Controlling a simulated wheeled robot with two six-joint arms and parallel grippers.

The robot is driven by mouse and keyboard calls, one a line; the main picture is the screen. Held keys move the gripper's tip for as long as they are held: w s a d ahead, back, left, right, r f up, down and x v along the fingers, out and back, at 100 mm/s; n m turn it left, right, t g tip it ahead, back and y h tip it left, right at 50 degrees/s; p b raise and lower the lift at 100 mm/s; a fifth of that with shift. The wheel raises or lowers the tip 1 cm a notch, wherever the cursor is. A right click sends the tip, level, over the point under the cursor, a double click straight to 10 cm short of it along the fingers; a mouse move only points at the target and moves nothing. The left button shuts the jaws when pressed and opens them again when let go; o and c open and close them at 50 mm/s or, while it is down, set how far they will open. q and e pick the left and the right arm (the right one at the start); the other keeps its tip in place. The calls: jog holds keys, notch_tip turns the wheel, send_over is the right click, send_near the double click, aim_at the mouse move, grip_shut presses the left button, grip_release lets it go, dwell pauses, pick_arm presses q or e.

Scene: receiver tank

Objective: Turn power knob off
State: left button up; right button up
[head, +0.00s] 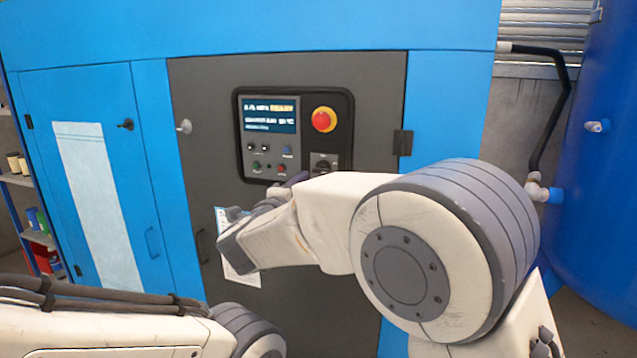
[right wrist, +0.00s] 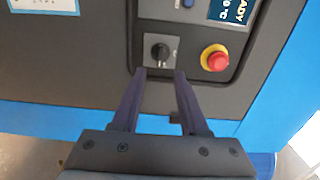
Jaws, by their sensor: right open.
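The power knob (head: 322,165) is a dark rotary switch at the lower right of the black control panel (head: 345,125), below the red emergency button on a yellow ring (head: 324,119). My right arm partly covers its lower side in the head view. In the right wrist view the knob (right wrist: 160,52) shows whole, with a light mark on it. My right gripper (right wrist: 160,74) is open and empty, its two fingers pointing at the panel just short of the knob in the picture. I cannot tell the exact gap in depth. My left gripper is not in view.
The red button (right wrist: 214,58) is close to the knob and the right finger in the right wrist view. A lit display (head: 270,114) and small buttons share the panel. A blue tank (head: 607,150) stands at the right, and shelves (head: 22,180) stand at the far left.

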aim_at(319, 172)
jog(key=p+x, duration=0.1)
jog(key=x, duration=0.9)
jog(key=shift+w+d+p, duration=0.15)
jog(key=shift+d+p, duration=0.15)
jog(key=shift+p, duration=0.1)
grip_shut()
